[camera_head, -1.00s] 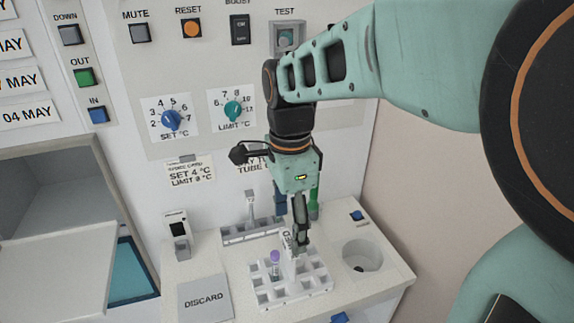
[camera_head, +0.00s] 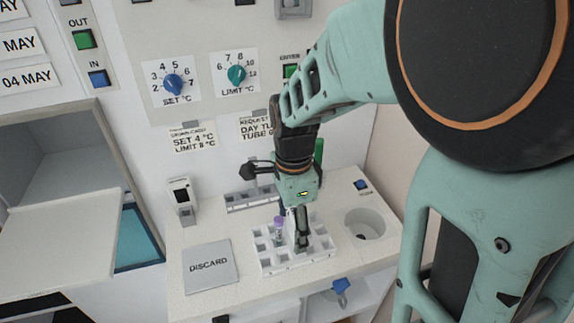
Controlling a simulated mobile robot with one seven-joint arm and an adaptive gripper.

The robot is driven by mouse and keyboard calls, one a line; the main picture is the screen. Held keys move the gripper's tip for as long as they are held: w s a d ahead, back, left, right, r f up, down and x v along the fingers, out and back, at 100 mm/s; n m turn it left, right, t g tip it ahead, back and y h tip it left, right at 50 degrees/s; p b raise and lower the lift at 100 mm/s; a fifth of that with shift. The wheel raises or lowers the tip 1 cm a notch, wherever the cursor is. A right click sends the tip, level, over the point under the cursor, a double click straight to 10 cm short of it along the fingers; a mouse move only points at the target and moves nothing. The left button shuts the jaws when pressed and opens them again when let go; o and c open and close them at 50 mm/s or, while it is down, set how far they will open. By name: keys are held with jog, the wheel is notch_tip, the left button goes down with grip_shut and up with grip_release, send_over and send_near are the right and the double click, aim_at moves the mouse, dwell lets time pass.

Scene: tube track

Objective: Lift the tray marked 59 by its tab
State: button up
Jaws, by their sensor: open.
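A white tray (camera_head: 273,265) with square compartments stands on the counter. Its upright white tab (camera_head: 290,232) is largely hidden behind my gripper, and no number can be read on it now. A purple-capped tube (camera_head: 279,228) stands upright in the tray, just left of the tab. My gripper (camera_head: 303,246) points down over the middle of the tray, with its fingers at the tab. The gripper is open. Whether the fingers straddle the tab or touch it cannot be told from this angle.
A grey DISCARD plate (camera_head: 209,267) lies left of the tray. A round well (camera_head: 365,224) is sunk in the counter to the right. A second rack (camera_head: 250,199) stands behind. A small device (camera_head: 182,197) stands at the back left, and the panel wall rises behind.

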jog(key=shift+c, duration=0.5)
jog(key=c, duration=1.2)
jog(key=shift+c, duration=0.2)
jog(key=shift+r, duration=0.25)
